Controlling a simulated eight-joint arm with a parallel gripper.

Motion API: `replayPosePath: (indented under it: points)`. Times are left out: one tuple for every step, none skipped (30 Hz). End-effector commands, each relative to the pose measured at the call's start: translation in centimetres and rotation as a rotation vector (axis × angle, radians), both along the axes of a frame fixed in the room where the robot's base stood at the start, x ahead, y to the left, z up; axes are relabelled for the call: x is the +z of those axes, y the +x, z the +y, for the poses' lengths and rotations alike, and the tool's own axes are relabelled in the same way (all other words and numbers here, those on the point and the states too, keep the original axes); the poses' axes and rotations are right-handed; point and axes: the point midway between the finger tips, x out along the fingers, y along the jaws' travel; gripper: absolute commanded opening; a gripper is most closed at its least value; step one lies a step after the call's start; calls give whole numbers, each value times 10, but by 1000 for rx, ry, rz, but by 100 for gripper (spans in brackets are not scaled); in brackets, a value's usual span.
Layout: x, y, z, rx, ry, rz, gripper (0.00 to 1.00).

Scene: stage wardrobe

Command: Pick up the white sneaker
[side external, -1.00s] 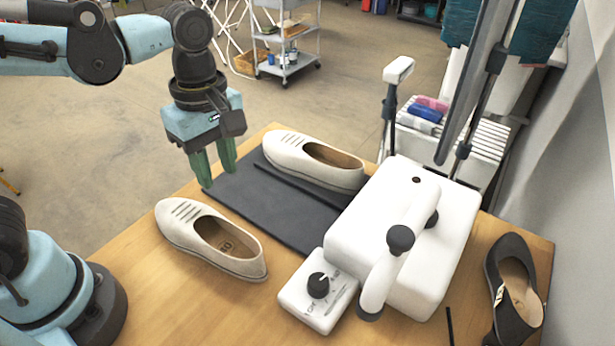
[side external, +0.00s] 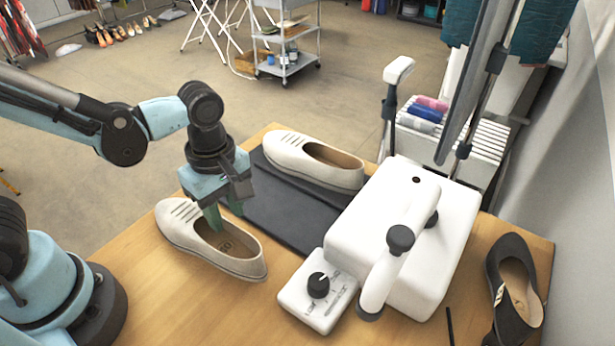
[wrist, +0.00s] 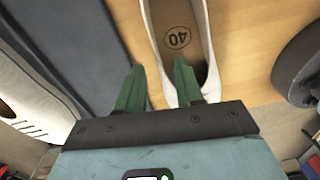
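Two white sneakers are on the table. The nearer white sneaker (side external: 240,262) lies on the bare wood; in the wrist view (wrist: 206,55) its insole shows the number 40. The other white sneaker (side external: 290,152) lies on the dark mat at the back; its side shows at the left of the wrist view (wrist: 30,100). My gripper (side external: 226,222) is low over the nearer sneaker's opening, and its toe part is partly hidden. In the wrist view my gripper (wrist: 160,80) has its green fingers apart, one over the shoe opening and one beside it.
The dark mat (side external: 290,218) lies behind the nearer sneaker. A white steamer (side external: 450,235) with a handle and a control box with a knob (side external: 305,305) stand to the right. A black shoe (side external: 515,285) is at the far right.

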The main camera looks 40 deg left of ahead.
Motion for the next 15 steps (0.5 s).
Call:
replayPosePath:
  points:
    - [-6, 0, -1, 0, 0, 0, 36]
    - [-9, 0, -1, 0, 0, -1, 36]
    - [-12, 0, -1, 0, 0, -1, 36]
    - [-15, 0, 0, 0, -1, -1, 36]
    - [-17, 0, 0, 0, -1, -1, 36]
    - [-19, 0, 0, 0, -1, -2, 36]
    - [-20, 0, 0, 0, -1, -2, 36]
    - [-21, 0, 0, 1, -1, -2, 36]
    - [-22, -1, 0, 1, -1, -2, 36]
    - [-23, -1, 0, 1, -1, -2, 36]
    - [-23, -1, 0, 1, -1, -2, 36]
    - [-23, -1, 0, 1, -1, -2, 36]
    - [-23, -1, 0, 1, -1, -2, 36]
    - [-23, -1, 0, 1, -1, -2, 36]
    - [-23, -1, 0, 1, -1, -2, 36]
